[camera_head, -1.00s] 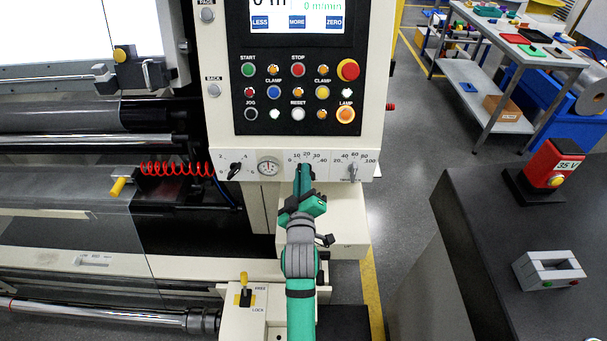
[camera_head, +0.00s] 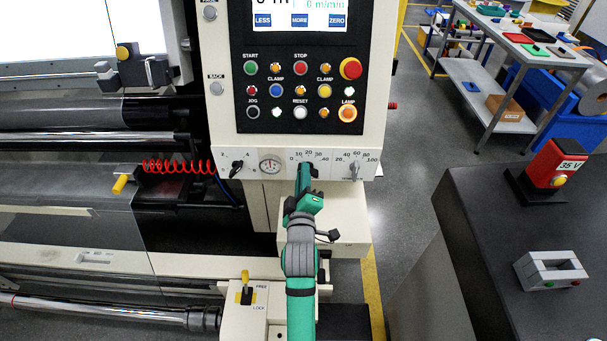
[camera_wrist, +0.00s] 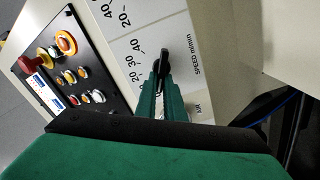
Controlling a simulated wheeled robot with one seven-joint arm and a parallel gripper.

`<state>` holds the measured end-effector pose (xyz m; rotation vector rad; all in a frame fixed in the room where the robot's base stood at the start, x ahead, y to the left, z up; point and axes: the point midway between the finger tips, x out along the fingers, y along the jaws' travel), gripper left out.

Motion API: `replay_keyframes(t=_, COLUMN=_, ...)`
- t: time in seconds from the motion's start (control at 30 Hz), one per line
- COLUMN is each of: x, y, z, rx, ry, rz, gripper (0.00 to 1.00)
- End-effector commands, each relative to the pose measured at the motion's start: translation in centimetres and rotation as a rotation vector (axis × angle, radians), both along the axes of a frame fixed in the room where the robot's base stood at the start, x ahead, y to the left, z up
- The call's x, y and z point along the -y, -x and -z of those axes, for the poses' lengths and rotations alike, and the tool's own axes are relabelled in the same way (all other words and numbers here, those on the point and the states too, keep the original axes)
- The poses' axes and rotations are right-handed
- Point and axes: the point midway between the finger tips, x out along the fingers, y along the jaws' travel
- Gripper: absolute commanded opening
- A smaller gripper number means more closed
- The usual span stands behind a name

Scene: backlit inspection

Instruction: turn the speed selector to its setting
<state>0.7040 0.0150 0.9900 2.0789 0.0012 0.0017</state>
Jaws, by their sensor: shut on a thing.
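The speed selector is a small black knob (camera_wrist: 164,62) on the white panel strip, with "SPEED m/min" printed beside it in the wrist view. In the head view its scale (camera_head: 308,156) runs from 0 to 40, and my gripper mostly hides the knob. My gripper (camera_wrist: 160,82) is shut on the knob, with its green fingers on either side of it. My gripper (camera_head: 305,174) reaches up to the strip from below in the head view. I cannot tell exactly which mark the knob points to.
A pressure gauge (camera_head: 269,163) and a black knob (camera_head: 237,167) lie left of the selector. A grey knob (camera_head: 355,170) with a scale up to 100 is close on its right. The button panel (camera_head: 299,101) is above. A red coiled hose (camera_head: 180,166) is at left.

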Motion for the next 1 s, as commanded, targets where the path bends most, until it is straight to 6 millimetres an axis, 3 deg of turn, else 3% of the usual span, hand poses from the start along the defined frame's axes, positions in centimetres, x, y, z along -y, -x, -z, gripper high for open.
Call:
replay_keyframes(t=0.03, x=0.1, y=0.0, z=0.2, rx=-0.004, ry=0.002, rz=0.003, gripper=0.11)
replay_keyframes(t=0.1, x=0.1, y=0.0, z=0.2, rx=-0.004, ry=0.001, rz=0.003, gripper=0.27)
replay_keyframes(t=0.53, x=0.1, y=0.8, z=0.1, rx=-0.002, ry=0.0, rz=0.001, gripper=0.27)
replay_keyframes(t=1.0, x=0.1, y=8.5, z=0.2, rx=-0.003, ry=0.0, rz=0.002, gripper=0.27)
